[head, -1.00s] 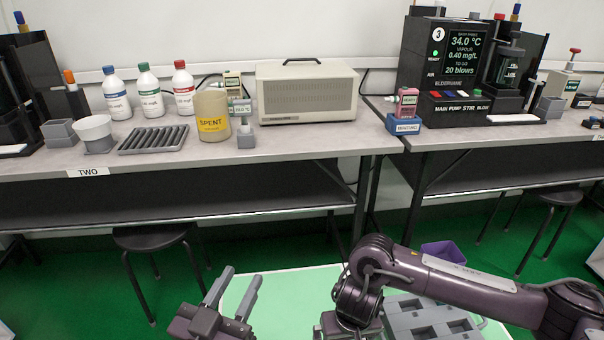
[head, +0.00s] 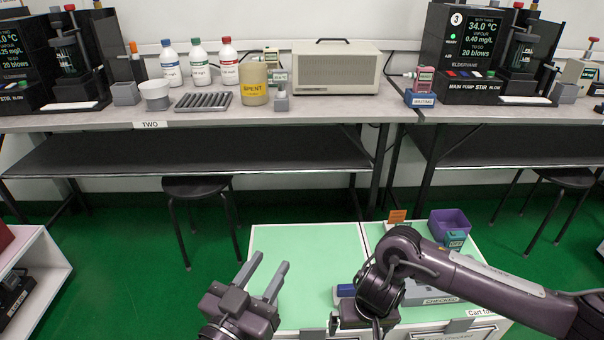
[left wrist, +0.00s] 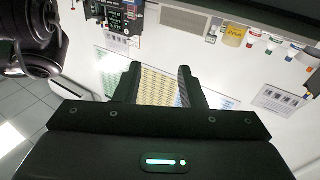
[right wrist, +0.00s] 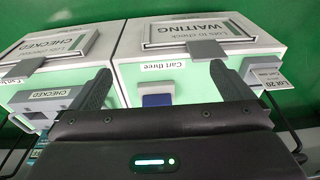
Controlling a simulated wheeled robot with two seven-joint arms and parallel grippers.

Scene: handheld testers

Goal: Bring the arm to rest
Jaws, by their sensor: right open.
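My left gripper (head: 270,262) is open and empty, held over the mint-green cart top (head: 300,240). Its spread fingers also show in the left wrist view (left wrist: 159,68) with nothing between them. My right arm comes in from the right, bent over the carts; its gripper (head: 365,318) is mostly hidden behind the wrist in the head view. In the right wrist view the right gripper (right wrist: 160,70) is open, its fingers apart and empty. A blue item (right wrist: 157,100) shows beyond, between the fingers, by the cart labelled Cart three (right wrist: 165,66).
A purple bin (head: 449,224) and a grey holder labelled CHECKED (head: 430,296) are on the right cart, beneath my right arm. The bench (head: 190,117) behind carries bottles, a SPENT jar (head: 254,84) and testers. A stool (head: 197,187) stands under it.

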